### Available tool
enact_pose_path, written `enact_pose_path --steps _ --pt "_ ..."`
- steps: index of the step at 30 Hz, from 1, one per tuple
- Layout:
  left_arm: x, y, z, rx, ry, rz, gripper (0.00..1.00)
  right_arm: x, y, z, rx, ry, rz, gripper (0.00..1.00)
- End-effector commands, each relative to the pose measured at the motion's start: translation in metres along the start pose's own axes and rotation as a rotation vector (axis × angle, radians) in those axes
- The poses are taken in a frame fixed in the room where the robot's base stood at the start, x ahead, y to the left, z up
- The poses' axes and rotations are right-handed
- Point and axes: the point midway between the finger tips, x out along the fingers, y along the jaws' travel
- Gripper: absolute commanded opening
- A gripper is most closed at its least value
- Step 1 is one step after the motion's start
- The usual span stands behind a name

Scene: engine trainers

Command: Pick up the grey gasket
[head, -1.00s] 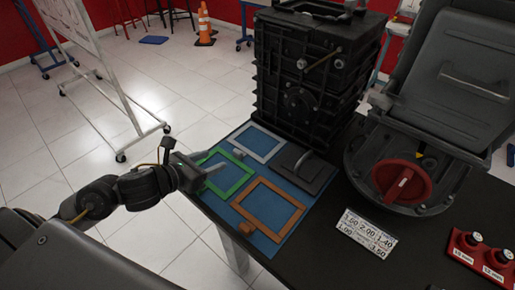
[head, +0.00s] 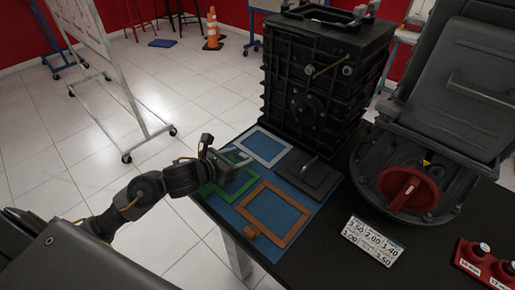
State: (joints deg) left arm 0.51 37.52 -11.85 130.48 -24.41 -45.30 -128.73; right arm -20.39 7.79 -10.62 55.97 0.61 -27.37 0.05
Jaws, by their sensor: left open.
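The grey gasket (head: 283,157) is a thin light-grey rectangular frame. It lies flat on the blue mat (head: 272,250) at its far end, in front of the black engine block. My left gripper (head: 243,157) is open, with its fingers at the near-left side of the grey gasket and over the far part of the green gasket (head: 232,193). I cannot tell whether a finger touches the grey gasket. The gripper hides part of the green gasket and the grey gasket's left corner. My right gripper is not in view.
An orange gasket (head: 293,232) and a dark plate with a handle (head: 309,175) lie on the mat. The black engine block (head: 315,80) stands close behind. To the right are a unit with a red knob (head: 406,188), a number card (head: 373,242) and a red holder (head: 480,265).

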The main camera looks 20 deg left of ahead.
Motion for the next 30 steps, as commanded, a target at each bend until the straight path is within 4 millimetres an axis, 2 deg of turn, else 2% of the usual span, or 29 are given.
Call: enact_pose_path --steps 3,6,14,24,25,30 --pt "0.017 0.000 0.001 -0.004 -0.002 0.001 0.53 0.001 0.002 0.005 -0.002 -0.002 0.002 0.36" --pt "0.024 0.000 0.001 -0.002 -0.001 0.001 0.53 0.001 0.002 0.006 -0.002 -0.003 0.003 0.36" --pt "0.026 0.000 0.000 0.000 -0.001 0.001 0.51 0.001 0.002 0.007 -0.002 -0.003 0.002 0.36" --pt "0.026 0.000 0.000 0.000 -0.001 0.001 0.07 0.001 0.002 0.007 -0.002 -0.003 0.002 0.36" --pt "0.026 0.000 0.000 0.000 -0.001 0.001 0.04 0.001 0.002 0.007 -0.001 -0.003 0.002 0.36" --pt "0.026 0.000 0.000 0.000 -0.001 0.001 0.04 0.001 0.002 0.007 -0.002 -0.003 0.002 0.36"
